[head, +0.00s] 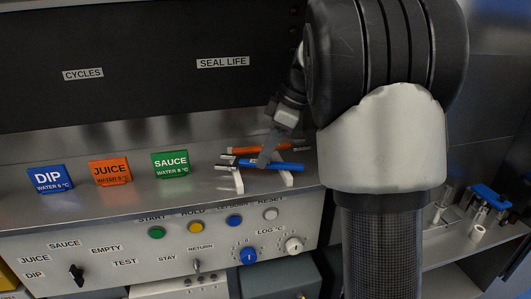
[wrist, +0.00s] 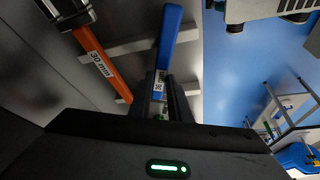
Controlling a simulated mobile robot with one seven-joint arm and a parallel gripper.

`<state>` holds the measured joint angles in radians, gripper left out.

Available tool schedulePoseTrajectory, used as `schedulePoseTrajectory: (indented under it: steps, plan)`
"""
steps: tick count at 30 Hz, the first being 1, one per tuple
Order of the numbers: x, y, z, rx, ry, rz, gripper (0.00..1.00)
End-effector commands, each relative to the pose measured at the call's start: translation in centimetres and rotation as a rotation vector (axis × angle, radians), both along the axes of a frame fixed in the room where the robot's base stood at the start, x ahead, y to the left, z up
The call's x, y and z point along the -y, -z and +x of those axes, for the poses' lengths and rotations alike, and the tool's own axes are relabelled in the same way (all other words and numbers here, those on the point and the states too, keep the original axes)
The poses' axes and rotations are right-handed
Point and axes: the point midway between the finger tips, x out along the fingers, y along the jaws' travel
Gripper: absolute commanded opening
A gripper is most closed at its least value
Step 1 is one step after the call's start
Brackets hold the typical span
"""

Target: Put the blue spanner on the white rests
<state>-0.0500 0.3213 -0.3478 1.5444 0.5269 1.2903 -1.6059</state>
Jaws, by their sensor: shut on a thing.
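The blue spanner (head: 286,166) lies about level over the white rests (head: 238,181) on the steel ledge. My gripper (head: 266,160) is shut on its handle from above. In the wrist view the blue handle (wrist: 171,32) runs up from between my fingers (wrist: 160,100), over a pale rest bar (wrist: 125,46). I cannot tell whether the spanner touches the rests. An orange spanner (head: 272,149), marked 30 mm in the wrist view (wrist: 101,66), lies behind the blue one across the same rests.
Blue DIP (head: 50,180), orange JUICE (head: 110,171) and green SAUCE (head: 171,165) signs stand left on the ledge. A control panel (head: 130,250) with buttons and knobs is below. A dark panel (head: 150,60) rises behind. Bottles and a blue item (head: 490,196) stand at right.

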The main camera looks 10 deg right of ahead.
Motion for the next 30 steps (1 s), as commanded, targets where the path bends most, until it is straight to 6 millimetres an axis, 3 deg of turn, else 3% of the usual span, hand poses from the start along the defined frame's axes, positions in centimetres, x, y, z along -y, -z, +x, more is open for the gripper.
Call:
schedulePoseTrajectory:
  steps: [7, 8, 11, 23, 30]
  plan:
    - [0.0, 0.3, 0.0, 0.001, 0.000, 0.001, 0.00]
    - [0.0, 0.3, 0.0, 0.000, 0.000, 0.000, 0.18]
    - [0.0, 0.2, 0.0, 0.000, 0.000, 0.000, 0.35]
    - [0.2, -0.5, -0.1, 0.001, 0.000, 0.001, 0.35]
    - [1.7, -4.3, -0.6, 0.003, 0.001, 0.000, 0.35]
